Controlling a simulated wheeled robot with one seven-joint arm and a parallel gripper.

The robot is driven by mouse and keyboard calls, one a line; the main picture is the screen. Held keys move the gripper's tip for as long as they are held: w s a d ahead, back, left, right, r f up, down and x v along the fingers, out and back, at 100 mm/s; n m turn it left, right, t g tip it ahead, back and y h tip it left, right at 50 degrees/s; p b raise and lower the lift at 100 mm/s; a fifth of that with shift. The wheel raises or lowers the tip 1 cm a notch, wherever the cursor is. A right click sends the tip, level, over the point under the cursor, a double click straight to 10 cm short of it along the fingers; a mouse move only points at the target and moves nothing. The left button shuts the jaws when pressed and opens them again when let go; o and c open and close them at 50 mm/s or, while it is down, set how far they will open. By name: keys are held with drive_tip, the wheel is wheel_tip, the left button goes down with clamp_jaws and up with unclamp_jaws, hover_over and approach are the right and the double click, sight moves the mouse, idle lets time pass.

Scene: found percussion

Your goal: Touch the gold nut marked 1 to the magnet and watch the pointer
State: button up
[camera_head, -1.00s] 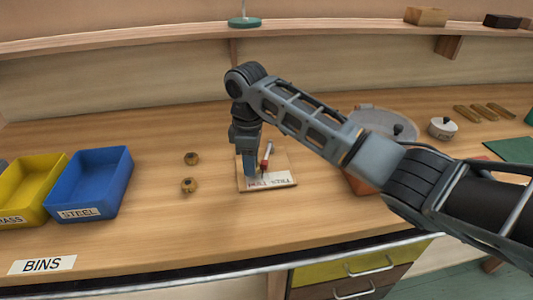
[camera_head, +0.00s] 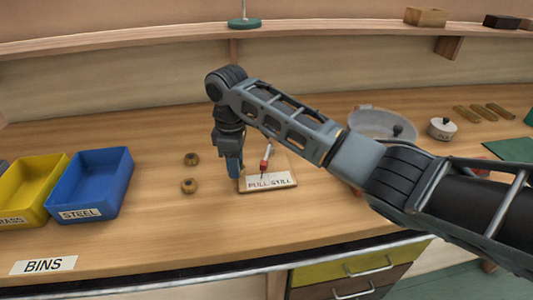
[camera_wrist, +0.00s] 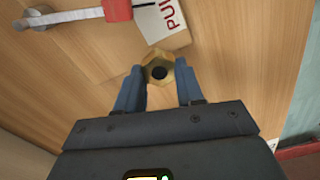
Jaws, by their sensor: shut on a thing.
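My gripper (camera_head: 234,172) is shut on a gold hexagonal nut. The nut (camera_wrist: 158,72) shows between the fingertips in the wrist view; no number on it can be read. In the head view my fingers hide the nut. They are just left of the small wooden board (camera_head: 278,163). A red magnet (camera_head: 265,163) stands on the board, and its red end (camera_wrist: 117,9) shows at the top of the wrist view, apart from the nut. A thin dark pointer (camera_head: 262,176) lies below the magnet, near a white label (camera_head: 268,182) that reads PULL STILL.
Two more gold-brown nuts, one farther back (camera_head: 191,158) and one nearer (camera_head: 189,186), lie left of my gripper. A blue STEEL bin (camera_head: 91,182) and a yellow bin (camera_head: 33,187) stand farther left. A round grey pan (camera_head: 384,124) is at the right. The front middle is clear.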

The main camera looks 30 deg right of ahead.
drive_tip(key=shift+w+a, duration=0.2)
drive_tip(key=shift+a, duration=0.35)
wheel_tip(320, 180, up, 3)
drive_tip(key=p, duration=0.2)
drive_tip(key=shift+p, duration=0.4)
drive_tip(key=shift+r+p, duration=0.35)
drive_tip(key=shift+r, duration=2.15)
